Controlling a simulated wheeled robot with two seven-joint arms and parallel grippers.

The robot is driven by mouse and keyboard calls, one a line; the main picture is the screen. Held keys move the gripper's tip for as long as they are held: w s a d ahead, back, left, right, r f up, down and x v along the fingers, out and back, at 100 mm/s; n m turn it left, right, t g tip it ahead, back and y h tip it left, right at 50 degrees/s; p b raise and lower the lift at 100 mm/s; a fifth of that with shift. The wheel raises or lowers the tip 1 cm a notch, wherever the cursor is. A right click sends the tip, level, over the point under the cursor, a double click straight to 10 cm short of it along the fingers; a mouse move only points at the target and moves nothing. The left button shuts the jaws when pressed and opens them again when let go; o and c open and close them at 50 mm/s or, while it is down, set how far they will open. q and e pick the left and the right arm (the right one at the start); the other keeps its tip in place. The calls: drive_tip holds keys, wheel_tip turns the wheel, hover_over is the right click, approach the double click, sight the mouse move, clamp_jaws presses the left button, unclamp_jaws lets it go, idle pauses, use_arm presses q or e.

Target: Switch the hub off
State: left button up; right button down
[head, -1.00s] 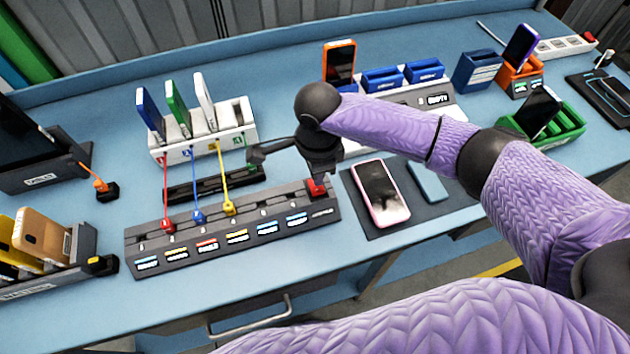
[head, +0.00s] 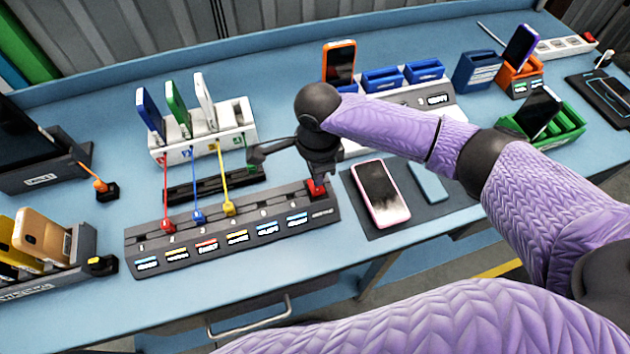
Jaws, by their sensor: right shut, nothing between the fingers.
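The hub (head: 235,232) is a long dark grey strip with labelled slots on the blue bench. Red, blue and yellow plugs sit in its left slots, with cords running up to a white phone rack (head: 243,114). A red switch (head: 316,189) is at the hub's right end. My right gripper (head: 318,176) points down right above the red switch and is shut, with nothing held. Its tips are at or very near the switch; I cannot tell whether they touch. The switch's position is partly hidden by the gripper. My left gripper is not in view.
A pink phone (head: 379,191) lies on a dark mat right of the hub. A dark bar (head: 208,184) lies between hub and rack. A grey stand with phones (head: 60,265) is at left. Blue, orange and green holders stand at the back right.

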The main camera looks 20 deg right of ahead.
sight(317, 189)
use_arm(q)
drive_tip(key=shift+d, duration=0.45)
use_arm(e)
drive_tip(key=shift+f, duration=0.15)
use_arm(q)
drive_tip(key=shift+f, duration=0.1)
use_arm(e)
drive_tip(key=shift+f, duration=0.2)
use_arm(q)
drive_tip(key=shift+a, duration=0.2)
use_arm(e)
drive_tip(key=shift+f, duration=0.1)
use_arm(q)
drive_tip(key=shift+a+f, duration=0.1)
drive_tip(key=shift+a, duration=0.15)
use_arm(e)
drive_tip(key=shift+f, duration=0.2)
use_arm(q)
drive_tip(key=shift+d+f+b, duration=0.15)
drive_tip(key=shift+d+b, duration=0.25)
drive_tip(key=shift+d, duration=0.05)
use_arm(e)
drive_tip(key=shift+f, duration=0.5)
